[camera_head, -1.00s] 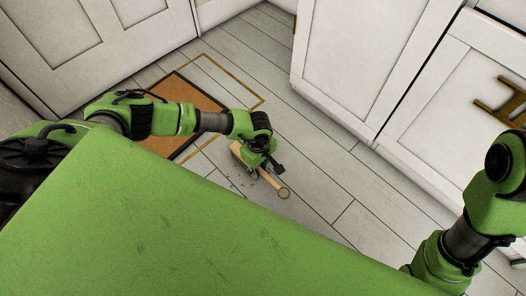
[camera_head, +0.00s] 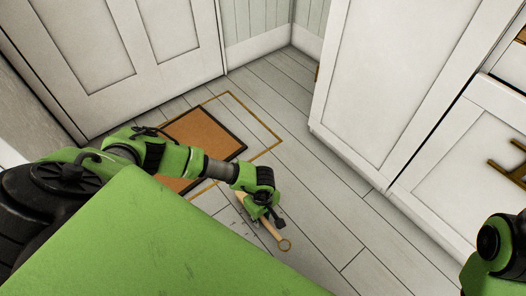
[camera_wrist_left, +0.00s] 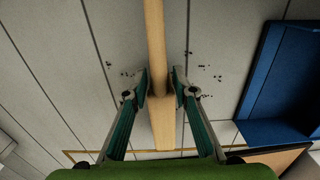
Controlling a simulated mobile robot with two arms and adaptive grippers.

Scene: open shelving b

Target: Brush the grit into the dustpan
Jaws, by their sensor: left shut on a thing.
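My left gripper (camera_head: 264,212) is low over the floor and shut on the brush (camera_head: 272,229), a light wooden tool with a ring at its end. In the left wrist view, the brush's wooden handle (camera_wrist_left: 155,40) runs between the fingertips of the left gripper (camera_wrist_left: 160,86). Dark specks of grit (camera_wrist_left: 205,68) lie on the floorboards on both sides of the handle. The blue dustpan (camera_wrist_left: 285,75) is at the right of the left wrist view, apart from the brush; I cannot make it out in the head view. My right gripper is out of view.
An orange mat with a dark border (camera_head: 205,135) lies on the grey plank floor, beside a thin yellow outline (camera_head: 262,122). A white door (camera_head: 130,50) stands behind, and white cabinets (camera_head: 380,90) stand on the right. Floor between brush and cabinets is clear.

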